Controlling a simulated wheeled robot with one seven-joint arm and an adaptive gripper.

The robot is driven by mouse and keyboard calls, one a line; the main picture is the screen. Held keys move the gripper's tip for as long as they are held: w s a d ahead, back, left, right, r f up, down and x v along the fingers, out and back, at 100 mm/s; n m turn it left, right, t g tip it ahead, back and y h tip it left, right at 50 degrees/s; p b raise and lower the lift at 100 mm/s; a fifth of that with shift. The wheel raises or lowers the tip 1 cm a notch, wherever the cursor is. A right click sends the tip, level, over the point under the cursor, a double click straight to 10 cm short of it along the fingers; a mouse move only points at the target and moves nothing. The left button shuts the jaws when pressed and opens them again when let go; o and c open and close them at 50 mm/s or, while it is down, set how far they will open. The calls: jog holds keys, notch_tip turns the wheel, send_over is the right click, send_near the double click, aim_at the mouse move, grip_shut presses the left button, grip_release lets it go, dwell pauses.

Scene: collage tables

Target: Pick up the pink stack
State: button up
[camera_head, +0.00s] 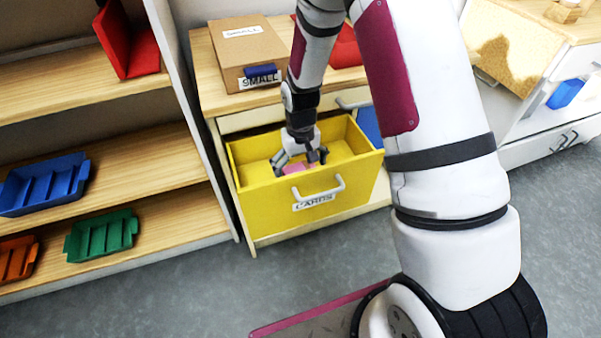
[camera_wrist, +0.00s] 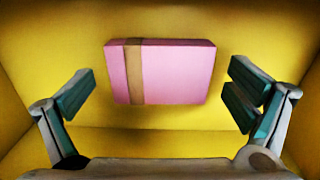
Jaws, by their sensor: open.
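The pink stack (camera_wrist: 180,72) is a pink block with a tan band around it, lying in the open yellow drawer (camera_head: 312,204), whose front reads "CARDS". In the head view, a small part of the pink stack (camera_head: 297,168) shows beneath my gripper (camera_head: 301,168). My gripper reaches down into the drawer from above. In the wrist view, my gripper (camera_wrist: 166,97) is open, with one finger at each side of the stack and a gap between each finger and the stack. Nothing is between the fingertips in contact with them.
A cardboard box (camera_head: 248,45) marked "SMALL" stands on the cabinet top above the drawer. Yellow drawer walls surround my gripper. A shelf at left holds a blue tray (camera_head: 45,186) and a green tray (camera_head: 101,235). Grey floor lies clear in front.

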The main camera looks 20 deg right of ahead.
jog(key=c, duration=1.3)
jog(key=shift+o, duration=0.2)
